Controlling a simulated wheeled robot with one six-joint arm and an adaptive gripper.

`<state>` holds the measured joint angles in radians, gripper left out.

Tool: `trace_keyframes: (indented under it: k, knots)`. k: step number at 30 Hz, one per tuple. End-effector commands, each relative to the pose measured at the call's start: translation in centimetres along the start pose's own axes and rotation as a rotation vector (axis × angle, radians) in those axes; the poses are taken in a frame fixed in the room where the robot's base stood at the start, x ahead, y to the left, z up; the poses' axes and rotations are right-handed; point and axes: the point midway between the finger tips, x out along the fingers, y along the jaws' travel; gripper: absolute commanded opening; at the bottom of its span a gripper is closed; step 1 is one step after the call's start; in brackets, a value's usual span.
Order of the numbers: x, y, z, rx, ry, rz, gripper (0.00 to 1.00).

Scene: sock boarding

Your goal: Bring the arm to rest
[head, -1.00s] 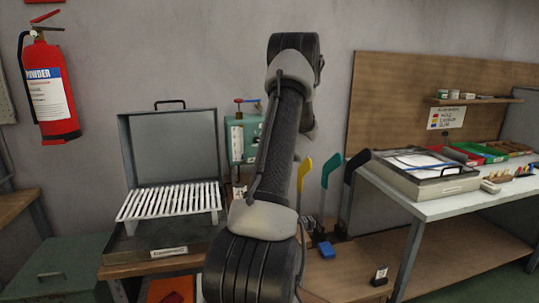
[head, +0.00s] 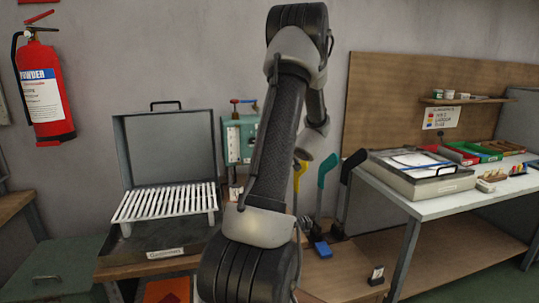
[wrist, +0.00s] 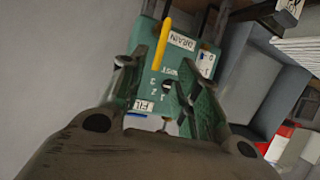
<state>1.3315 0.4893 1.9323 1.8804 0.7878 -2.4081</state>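My gripper (wrist: 168,62) is at the bottom and middle of the wrist view. Its two fingers stand apart, with nothing held between them. Beyond the fingers is the teal box (wrist: 165,75) with white labels and a yellow lever, apparently on the wall. In the head view my arm rises in the middle, bends at the top and comes down to the right. The gripper itself cannot be made out there. The teal box (head: 237,140) shows to the left of the arm, partly hidden by it.
An open metal case (head: 165,250) with a white slatted rack (head: 165,203) stands on the left bench. Yellow, teal (head: 326,180) and black upright boards stand right of my arm. A white table (head: 440,207) holds a grey tray. A fire extinguisher (head: 45,95) hangs at left.

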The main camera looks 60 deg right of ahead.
Motion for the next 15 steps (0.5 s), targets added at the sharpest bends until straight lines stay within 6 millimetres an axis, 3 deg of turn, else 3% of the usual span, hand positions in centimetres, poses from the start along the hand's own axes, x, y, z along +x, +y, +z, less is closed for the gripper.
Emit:
trace_keyframes:
  k: [6, 15]
  knots:
    - [-2.3, 0.0, 0.0, 0.000, 0.000, 0.000, 0.33]
    - [-2.5, 0.0, 0.0, 0.000, 0.000, -0.001, 0.33]
